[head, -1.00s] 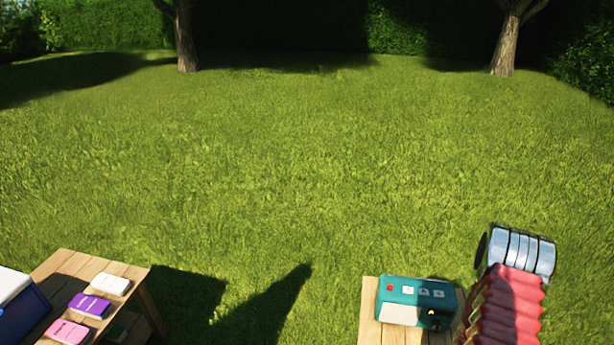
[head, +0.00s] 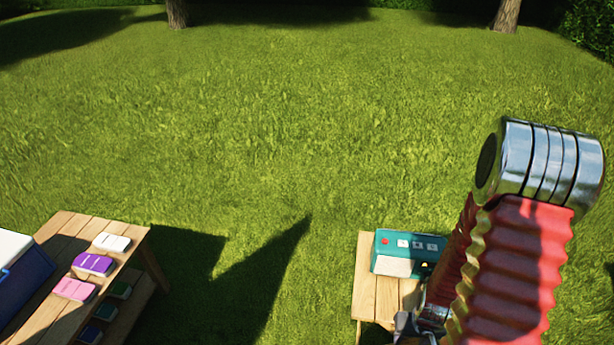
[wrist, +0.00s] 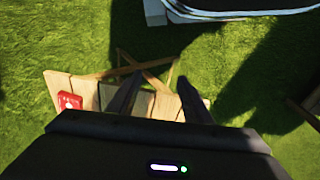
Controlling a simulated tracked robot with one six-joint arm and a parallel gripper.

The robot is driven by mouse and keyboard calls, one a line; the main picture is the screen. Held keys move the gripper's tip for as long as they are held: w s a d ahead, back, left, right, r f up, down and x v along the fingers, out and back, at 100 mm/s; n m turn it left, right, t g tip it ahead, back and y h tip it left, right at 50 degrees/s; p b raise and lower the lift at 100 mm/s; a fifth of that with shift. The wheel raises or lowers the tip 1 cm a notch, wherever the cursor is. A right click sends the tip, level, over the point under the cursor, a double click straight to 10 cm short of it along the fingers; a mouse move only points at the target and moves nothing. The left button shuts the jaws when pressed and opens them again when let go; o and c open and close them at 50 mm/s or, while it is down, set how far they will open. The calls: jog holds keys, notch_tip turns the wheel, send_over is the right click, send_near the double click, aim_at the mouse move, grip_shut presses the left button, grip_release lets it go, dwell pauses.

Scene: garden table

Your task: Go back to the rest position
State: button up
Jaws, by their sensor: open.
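My gripper (wrist: 158,84) shows in the wrist view as two dark fingers, spread apart with nothing held between them. It hangs above a small wooden table (wrist: 170,106), with grass beyond the fingertips. In the head view my red ribbed arm with a silver joint rises at the right, and the gripper end is not clear there. A teal box (head: 408,255) with a red button and white symbols stands on the right wooden table (head: 366,290).
A slatted table (head: 68,222) at the left holds white (head: 111,243), purple (head: 94,264) and pink (head: 75,289) packs, with more on a lower shelf. A blue cooler (head: 25,288) stands beside them. A red pack (wrist: 70,101) lies in the wrist view. Open grass separates the tables.

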jog(key=s+a+r+n+t, duration=0.1)
jog(key=a+r, duration=0.4)
jog(key=r, duration=0.8)
jog(key=s+a+r+t, duration=0.1)
jog(key=a+r, duration=0.5)
jog(key=r, duration=0.8)
jog(key=s+a+r+n+t, duration=0.1)
jog(key=a+r, duration=0.4)
jog(key=r, duration=0.9)
jog(key=shift+a+n+t+y, duration=0.15)
jog(key=shift+n+t+y, duration=0.15)
jog(key=shift+t, duration=0.4)
jog(key=shift+s, duration=0.1)
